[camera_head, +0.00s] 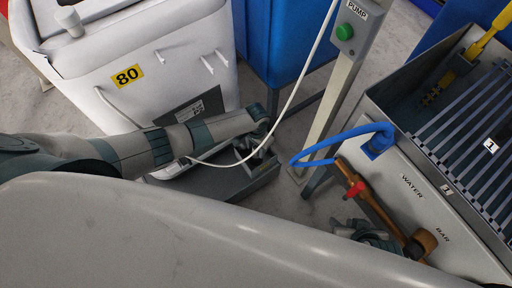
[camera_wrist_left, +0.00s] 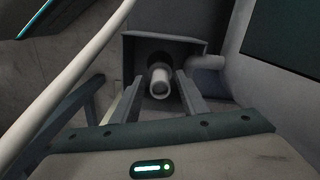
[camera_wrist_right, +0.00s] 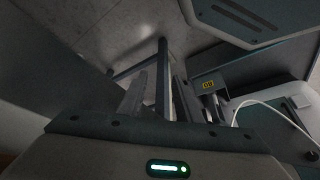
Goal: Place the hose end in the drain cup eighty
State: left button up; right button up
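The white tank (camera_head: 128,76) with the yellow label 80 stands at the left. A white hose (camera_head: 296,88) hangs from above and curves down to my left gripper (camera_head: 262,143), low beside the tank. In the left wrist view, a pale round tube end (camera_wrist_left: 160,84), seemingly the hose end, points at the camera between the fingers of that gripper (camera_wrist_left: 160,88). Small gaps show on both sides. Behind it is a grey box (camera_wrist_left: 128,60) with a dark round opening, perhaps the drain cup. My right gripper (camera_head: 368,236) is open and empty (camera_wrist_right: 158,85), beside the grey basin.
The grey basin (camera_head: 405,190) marked WATER and BAR stands at the right. It has a blue hose (camera_head: 340,140), a brown bar (camera_head: 372,203) and a red knob (camera_head: 354,190). The PUMP post (camera_head: 325,110) with a green button stands between. A blue bin (camera_head: 290,45) is behind.

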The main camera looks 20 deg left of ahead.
pick_arm(q)
jog(key=shift+r, duration=0.1)
pick_arm(e)
jog(key=shift+s, duration=0.1)
